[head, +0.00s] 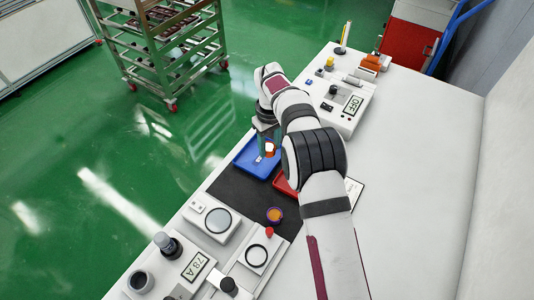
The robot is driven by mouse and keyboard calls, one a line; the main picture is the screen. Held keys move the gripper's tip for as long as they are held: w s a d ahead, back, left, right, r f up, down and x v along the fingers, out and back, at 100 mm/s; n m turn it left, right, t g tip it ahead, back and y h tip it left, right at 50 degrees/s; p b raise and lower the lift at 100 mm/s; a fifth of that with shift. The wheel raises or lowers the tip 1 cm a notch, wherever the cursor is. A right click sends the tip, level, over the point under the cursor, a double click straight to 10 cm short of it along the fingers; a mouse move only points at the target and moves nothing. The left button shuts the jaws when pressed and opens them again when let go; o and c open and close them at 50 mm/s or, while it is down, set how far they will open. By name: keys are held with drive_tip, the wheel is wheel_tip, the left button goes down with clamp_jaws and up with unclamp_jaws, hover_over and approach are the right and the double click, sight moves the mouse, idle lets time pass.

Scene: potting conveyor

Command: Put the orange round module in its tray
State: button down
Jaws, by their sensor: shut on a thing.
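My gripper (264,146) hangs over the blue tray (240,158), its teal fingers pointing down. It is shut on a small orange and white thing (270,149), which looks like the orange module; the fingers partly hide its shape. I cannot tell whether it touches the tray floor. A red tray (281,184) sits beside the blue one, mostly hidden behind my arm.
A device with a round lens (218,221) and a ring fixture (257,255) with a red knob stand at the front. A white meter box (345,107) stands behind. The white table (420,190) is clear on the right. A wheeled rack (165,45) stands on the green floor.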

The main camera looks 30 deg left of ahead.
sight(267, 149)
drive_tip(key=shift+s+a+f, duration=0.1)
drive_tip(key=shift+a+f, duration=0.2)
drive_tip(key=shift+f, duration=1.9)
drive_tip(key=shift+f, duration=0.1)
drive_tip(key=shift+c, duration=1.8)
unclamp_jaws()
